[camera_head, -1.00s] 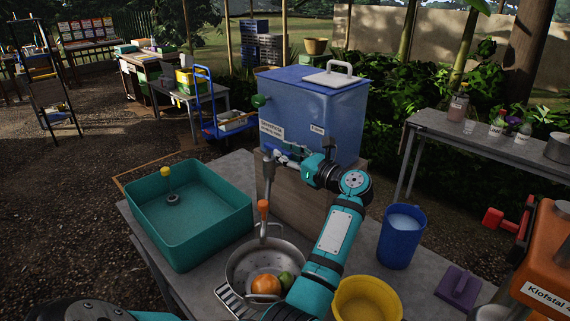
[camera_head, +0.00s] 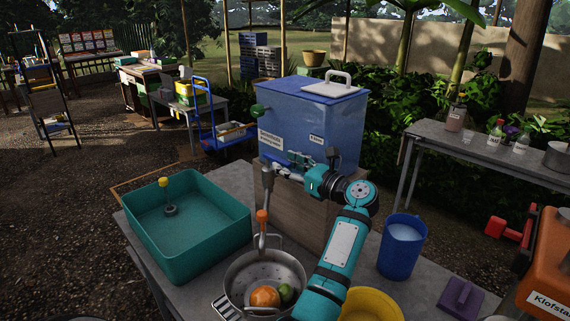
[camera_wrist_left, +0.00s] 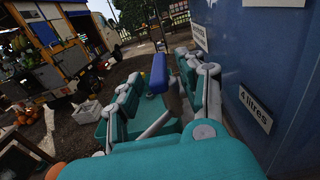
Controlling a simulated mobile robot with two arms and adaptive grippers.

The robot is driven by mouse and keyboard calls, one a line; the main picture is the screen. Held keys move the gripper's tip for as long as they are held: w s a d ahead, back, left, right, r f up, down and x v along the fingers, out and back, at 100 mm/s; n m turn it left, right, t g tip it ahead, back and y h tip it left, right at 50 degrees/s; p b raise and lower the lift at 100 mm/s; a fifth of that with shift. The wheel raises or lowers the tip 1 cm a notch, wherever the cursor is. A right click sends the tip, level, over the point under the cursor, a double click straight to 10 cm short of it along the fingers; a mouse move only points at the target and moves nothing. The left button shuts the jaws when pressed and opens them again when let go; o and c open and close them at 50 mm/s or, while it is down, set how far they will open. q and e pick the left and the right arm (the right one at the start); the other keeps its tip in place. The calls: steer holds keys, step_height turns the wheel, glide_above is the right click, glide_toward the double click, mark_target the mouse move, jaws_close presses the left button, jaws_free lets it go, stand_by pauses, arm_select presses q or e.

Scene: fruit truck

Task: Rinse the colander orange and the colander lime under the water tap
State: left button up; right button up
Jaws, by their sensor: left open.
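The orange (camera_head: 265,297) and the green lime (camera_head: 287,293) lie side by side in the metal colander (camera_head: 243,272) on the table. The metal tap (camera_head: 267,181), with an orange piece lower down, stands above the colander in front of the blue water tank (camera_head: 318,127). I cannot tell whether water runs. My left gripper (camera_head: 293,169) is open beside the tap's top, close to the tank front. In the left wrist view, its teal fingers (camera_wrist_left: 160,113) are spread around a blue lever-like part (camera_wrist_left: 159,74); contact is unclear. My right gripper is out of view.
A teal basin (camera_head: 185,240) stands left of the colander. A yellow bowl (camera_head: 370,304), a blue cup (camera_head: 402,247) with pale contents and a purple block (camera_head: 461,296) are to the right. My left arm passes over the table between colander and cup.

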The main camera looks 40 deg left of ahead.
arm_select(q)
steer(key=d, duration=0.6)
steer(key=shift+s+d, duration=0.2)
steer(key=shift+d, duration=0.05)
